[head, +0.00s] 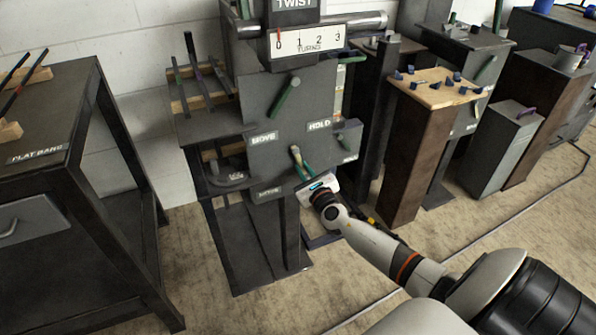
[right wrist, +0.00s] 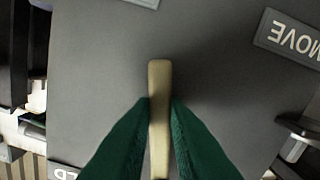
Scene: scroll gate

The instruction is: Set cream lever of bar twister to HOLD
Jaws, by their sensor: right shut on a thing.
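The bar twister (head: 285,150) stands in the middle of the head view, a grey machine with a TWIST sign and a turns scale. On its lower front panel is the cream lever (head: 294,151), tilted a little left of upright in that view. My right gripper (head: 303,168) is at the panel with its green fingers shut on this lever. In the right wrist view the cream lever (right wrist: 159,78) sticks out between the green fingers (right wrist: 160,105). A HOLD plate (head: 319,126) and a MOVE plate (head: 263,138) are on the panel. The lever's base is hidden. My left gripper is out of view.
A green lever (head: 286,97) sits higher on the same panel. A dark bench (head: 100,110) marked FLAT BANG stands at left. A brown pedestal (head: 408,160) with small blue pieces on top stands to the right. Open floor lies in front.

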